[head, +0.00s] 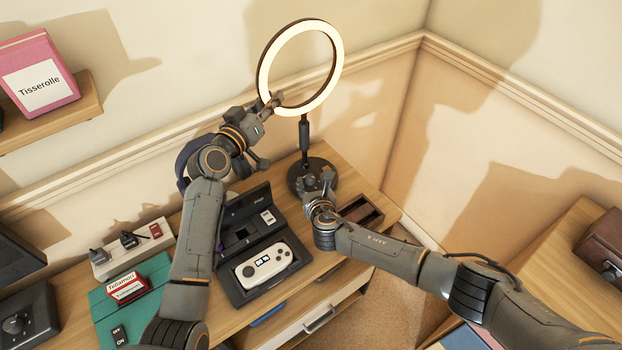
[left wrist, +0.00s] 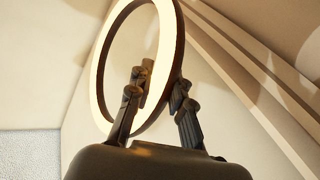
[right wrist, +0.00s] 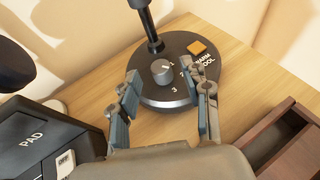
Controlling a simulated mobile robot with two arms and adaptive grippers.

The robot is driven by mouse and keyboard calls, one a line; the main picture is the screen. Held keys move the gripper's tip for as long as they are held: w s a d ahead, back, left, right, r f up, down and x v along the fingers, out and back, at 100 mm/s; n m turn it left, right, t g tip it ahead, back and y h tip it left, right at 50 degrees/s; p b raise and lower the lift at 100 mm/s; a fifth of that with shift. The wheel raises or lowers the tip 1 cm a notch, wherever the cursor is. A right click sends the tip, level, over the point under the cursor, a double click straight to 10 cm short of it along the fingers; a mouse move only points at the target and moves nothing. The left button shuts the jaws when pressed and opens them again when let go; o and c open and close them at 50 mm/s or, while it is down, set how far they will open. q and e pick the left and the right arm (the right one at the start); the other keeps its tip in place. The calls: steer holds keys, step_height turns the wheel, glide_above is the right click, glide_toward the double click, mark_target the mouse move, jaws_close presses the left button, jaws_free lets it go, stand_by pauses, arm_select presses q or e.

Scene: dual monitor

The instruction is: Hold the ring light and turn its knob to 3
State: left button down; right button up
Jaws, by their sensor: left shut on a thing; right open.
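The ring light's glowing ring (head: 263,66) stands upright on a dark pole (head: 304,135) above a round black base (head: 294,184) on the desk. My left gripper (head: 272,102) is shut on the ring's lower left rim. The left wrist view also shows the ring (left wrist: 101,75) between the fingers (left wrist: 160,95). My right gripper (head: 319,180) is open over the base. In the right wrist view the grey knob (right wrist: 161,70) sits on the base (right wrist: 170,92), ahead of and between the open fingertips (right wrist: 168,85).
An open black case (head: 232,290) with a white handheld console (head: 264,266) lies left of the base. A small brown open box (head: 362,212) is close on the right. A teal box (head: 105,310) and a wall shelf (head: 85,108) are at left.

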mark_target(310, 179)
steer(key=shift+x, duration=1.15)
jaws_close()
